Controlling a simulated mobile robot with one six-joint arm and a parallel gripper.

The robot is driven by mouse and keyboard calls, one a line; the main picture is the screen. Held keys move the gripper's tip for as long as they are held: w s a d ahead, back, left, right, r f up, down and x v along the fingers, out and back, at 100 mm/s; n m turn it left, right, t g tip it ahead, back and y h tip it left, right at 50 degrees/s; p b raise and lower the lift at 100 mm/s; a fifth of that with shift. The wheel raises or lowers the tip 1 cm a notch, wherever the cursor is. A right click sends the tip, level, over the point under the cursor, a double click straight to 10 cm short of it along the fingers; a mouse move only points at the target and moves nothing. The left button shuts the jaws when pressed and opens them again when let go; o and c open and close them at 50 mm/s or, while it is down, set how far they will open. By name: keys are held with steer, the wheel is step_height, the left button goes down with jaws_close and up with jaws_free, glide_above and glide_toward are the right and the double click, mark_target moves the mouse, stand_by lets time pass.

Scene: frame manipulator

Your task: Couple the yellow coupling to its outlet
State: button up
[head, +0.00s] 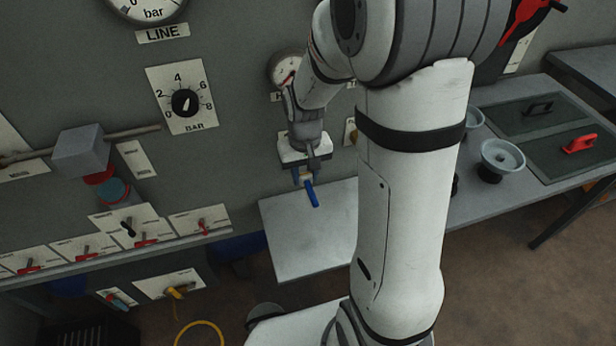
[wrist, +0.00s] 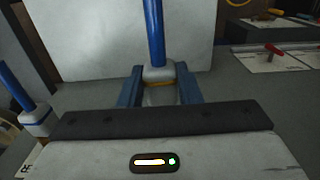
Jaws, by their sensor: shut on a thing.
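My gripper (head: 306,178) is shut on a pale grey fitting with a yellow-orange band and a blue stem, which I take to be the yellow coupling. In the wrist view, the coupling (wrist: 159,74) sits between the two blue fingers of my gripper (wrist: 160,88). Its blue stem (head: 312,194) points down in the head view, in front of the grey wall. A yellow fitting (head: 176,291) is on a pale plate low on the wall at left; I cannot tell whether it is the outlet. The coupling's mating end is hidden.
A teal fitting (head: 118,300) and a row of red-handled valves (head: 88,254) are at lower left. A yellow loop (head: 200,333) lies near the floor. A second blue-stemmed fitting (wrist: 38,118) is left in the wrist view. A light panel (head: 300,235) is below my gripper.

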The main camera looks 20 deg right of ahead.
steer(key=shift+w, duration=1.9)
steer(key=shift+w, duration=0.35)
stand_by(1.1)
